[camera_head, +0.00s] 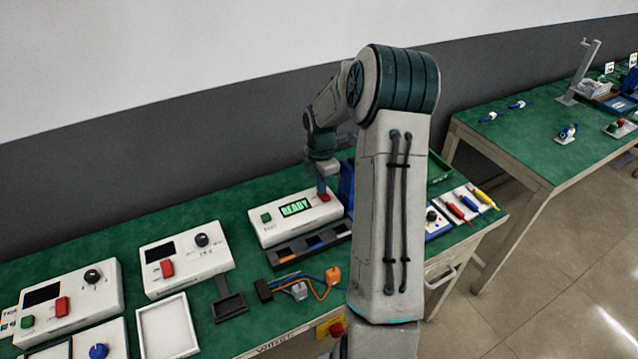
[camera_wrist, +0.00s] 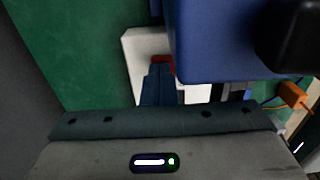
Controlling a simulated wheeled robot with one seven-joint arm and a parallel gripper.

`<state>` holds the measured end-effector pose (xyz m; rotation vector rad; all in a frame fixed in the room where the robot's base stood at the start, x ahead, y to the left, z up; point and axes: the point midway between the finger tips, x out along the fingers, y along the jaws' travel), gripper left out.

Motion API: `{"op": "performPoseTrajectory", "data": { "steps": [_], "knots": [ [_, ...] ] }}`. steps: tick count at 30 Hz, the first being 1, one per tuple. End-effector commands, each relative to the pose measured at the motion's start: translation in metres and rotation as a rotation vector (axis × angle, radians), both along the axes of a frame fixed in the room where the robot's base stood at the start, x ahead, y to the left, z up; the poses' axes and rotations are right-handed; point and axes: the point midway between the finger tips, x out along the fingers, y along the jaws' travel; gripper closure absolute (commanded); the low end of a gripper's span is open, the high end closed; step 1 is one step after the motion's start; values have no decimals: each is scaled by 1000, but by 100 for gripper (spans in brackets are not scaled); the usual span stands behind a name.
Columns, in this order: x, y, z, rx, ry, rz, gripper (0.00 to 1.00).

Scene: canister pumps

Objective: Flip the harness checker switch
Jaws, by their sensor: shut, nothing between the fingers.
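The harness checker (camera_head: 293,217) is a white box on the green bench in the head view, with a lit green "READY" display (camera_head: 295,207) and a green button (camera_head: 266,217). Its red switch (camera_head: 324,198) is at its right end. My gripper (camera_head: 322,186) is shut and empty, pointing down at the red switch. In the wrist view the shut fingers (camera_wrist: 158,72) reach to the red switch (camera_wrist: 162,59) on the white box (camera_wrist: 143,45). I cannot tell whether they touch. The fingers partly hide the switch.
A blue bin (camera_wrist: 220,40) stands close beside the fingers. A wiring harness with an orange connector (camera_head: 333,275) lies in front of the checker. Other white boxes (camera_head: 187,258) stand to the left. Screwdrivers (camera_head: 466,207) lie to the right.

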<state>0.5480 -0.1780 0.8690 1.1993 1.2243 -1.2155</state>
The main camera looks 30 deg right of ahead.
Motion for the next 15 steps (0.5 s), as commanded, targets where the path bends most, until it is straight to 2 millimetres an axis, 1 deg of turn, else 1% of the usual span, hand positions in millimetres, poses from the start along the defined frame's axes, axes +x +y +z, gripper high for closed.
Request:
{"op": "performPoseTrajectory", "data": {
  "steps": [9, 15],
  "knots": [
    [-13, 0, 3, -1, 3, 1, 100],
    [-15, 1, 4, -1, 1, 2, 100]
  ]
}}
